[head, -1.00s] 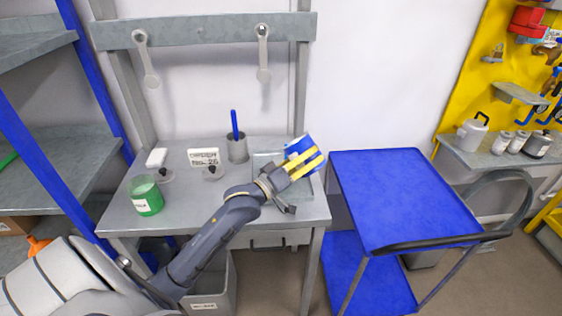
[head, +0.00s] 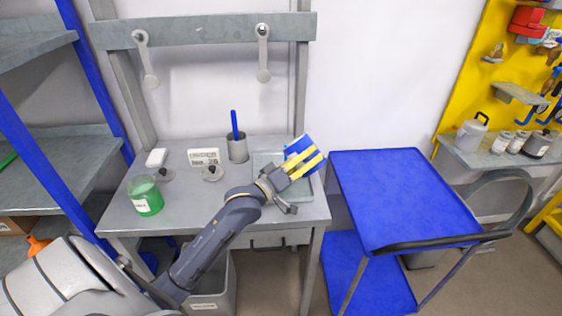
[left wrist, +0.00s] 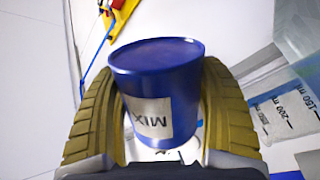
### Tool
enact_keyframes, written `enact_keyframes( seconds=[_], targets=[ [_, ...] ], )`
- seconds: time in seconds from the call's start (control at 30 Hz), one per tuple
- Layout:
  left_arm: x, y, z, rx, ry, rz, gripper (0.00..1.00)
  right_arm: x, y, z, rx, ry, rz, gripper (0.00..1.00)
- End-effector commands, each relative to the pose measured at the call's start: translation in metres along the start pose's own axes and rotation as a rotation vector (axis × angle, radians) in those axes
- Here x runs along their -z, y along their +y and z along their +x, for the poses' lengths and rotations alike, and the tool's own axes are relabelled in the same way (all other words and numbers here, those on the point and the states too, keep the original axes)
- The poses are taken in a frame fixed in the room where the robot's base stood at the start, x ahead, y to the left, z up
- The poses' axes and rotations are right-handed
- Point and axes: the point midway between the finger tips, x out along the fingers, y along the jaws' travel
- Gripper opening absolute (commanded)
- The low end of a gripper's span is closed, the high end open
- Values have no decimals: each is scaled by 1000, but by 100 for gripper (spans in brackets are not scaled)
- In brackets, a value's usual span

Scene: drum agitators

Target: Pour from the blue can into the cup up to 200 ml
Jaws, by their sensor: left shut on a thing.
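My left gripper (head: 306,163) is shut on the blue can (head: 298,146), its yellow fingers on either side of it. The can is held, tilted, above the right end of the grey bench. In the left wrist view the can (left wrist: 158,85) is between the two fingers, with an upside-down "MIX" label. The clear cup (left wrist: 290,105) shows at the right of that view, with printed marks including 150 ml and 200 ml. I cannot make out the cup or its liquid level in the head view. My right gripper is not in view.
A pale tray (head: 262,158) lies on the bench under the arm. A green jar (head: 146,196), a small sign (head: 204,157) and a grey pot (head: 237,150) with a blue stick stand to the left. A blue cart (head: 400,195) is right of the bench.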

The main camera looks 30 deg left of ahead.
Motion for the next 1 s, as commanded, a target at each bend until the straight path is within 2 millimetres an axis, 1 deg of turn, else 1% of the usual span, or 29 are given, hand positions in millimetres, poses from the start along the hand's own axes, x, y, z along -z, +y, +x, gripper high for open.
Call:
enact_keyframes(
  seconds=[1.0],
  targets=[
    [-1,0,0,-4,18,-60,25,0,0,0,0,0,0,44]
  ],
)
